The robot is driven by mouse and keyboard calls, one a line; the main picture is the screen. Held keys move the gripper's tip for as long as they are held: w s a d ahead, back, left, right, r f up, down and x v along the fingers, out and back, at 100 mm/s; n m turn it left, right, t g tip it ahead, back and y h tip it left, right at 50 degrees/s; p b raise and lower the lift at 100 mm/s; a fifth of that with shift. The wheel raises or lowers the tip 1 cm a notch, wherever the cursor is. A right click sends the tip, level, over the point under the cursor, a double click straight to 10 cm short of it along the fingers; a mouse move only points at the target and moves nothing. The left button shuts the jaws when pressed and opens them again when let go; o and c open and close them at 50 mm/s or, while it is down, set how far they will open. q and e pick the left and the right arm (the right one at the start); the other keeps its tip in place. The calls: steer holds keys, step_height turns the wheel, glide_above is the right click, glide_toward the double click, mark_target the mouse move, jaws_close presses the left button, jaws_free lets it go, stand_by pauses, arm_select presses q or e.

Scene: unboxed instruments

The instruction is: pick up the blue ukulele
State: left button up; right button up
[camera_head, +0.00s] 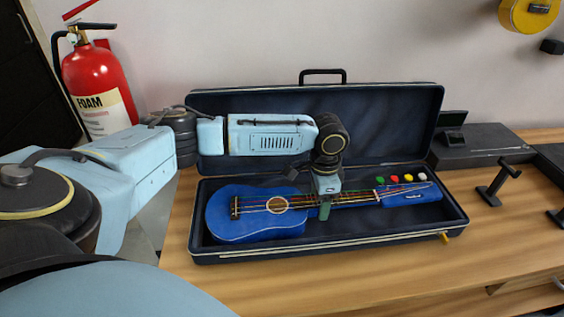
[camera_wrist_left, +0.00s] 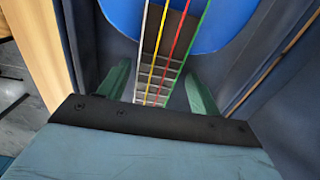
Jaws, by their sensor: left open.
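The blue ukulele (camera_head: 252,221) lies in the open dark blue case (camera_head: 345,248), its body at the left and its headstock with coloured pegs (camera_head: 405,190) at the right. My left gripper (camera_head: 325,209) is over the neck near the body, pointing down. In the left wrist view, the two green fingers of the left gripper (camera_wrist_left: 157,88) are open, one on each side of the neck (camera_wrist_left: 158,80). Coloured strings run between them, and the blue body (camera_wrist_left: 115,15) is at the top. I cannot tell whether the fingers touch the neck. My right gripper is not seen.
The case's raised lid (camera_head: 400,125) stands behind my left arm. A red fire extinguisher (camera_head: 92,80) is at the left. Black stands (camera_head: 497,185) and a dark box (camera_head: 475,147) are on the wooden table (camera_head: 290,285) at the right. The table's front strip is clear.

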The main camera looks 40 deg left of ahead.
arm_select(q)
step_height(320, 180, down, 3)
steer(key=shift+r, duration=0.25)
steer(key=c, duration=1.1)
